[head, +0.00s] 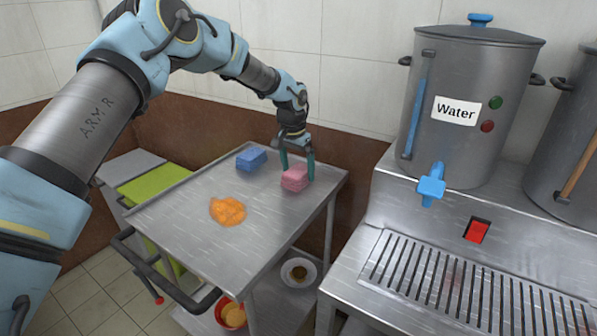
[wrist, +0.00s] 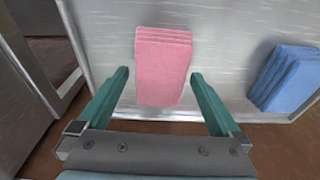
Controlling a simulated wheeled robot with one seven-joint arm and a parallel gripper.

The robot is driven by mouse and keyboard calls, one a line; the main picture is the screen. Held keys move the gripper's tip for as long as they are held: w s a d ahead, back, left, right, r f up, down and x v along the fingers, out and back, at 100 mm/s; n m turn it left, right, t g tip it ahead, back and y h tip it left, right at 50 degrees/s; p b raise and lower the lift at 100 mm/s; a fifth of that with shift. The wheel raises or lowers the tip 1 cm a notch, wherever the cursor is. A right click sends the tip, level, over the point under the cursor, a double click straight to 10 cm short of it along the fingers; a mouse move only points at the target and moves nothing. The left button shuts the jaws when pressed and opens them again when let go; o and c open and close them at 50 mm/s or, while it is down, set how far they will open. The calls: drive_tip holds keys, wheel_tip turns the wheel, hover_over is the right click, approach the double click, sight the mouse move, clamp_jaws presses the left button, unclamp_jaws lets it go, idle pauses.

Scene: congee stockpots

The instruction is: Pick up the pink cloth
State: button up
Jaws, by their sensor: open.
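The pink cloth (head: 294,179) is a folded block on the metal cart's top, near its back right corner. In the wrist view the pink cloth (wrist: 162,68) lies ahead of and between my gripper's two teal fingers. My gripper (head: 297,170) is open above the cloth, fingers pointing down. It also shows in the wrist view (wrist: 161,85), with a gap on each side of the cloth. Whether the fingertips reach down past the cloth's top is hard to tell.
A folded blue cloth (head: 251,158) lies left of the pink one, and an orange spill (head: 228,210) is nearer the front of the cart top (head: 180,205). The steel counter (head: 350,270) with the water pot (head: 463,110) stands to the right. The wall is close behind.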

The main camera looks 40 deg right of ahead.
drive_tip(key=shift+d+f, duration=0.1)
drive_tip(key=shift+f, duration=0.6)
drive_tip(key=c, duration=1.2)
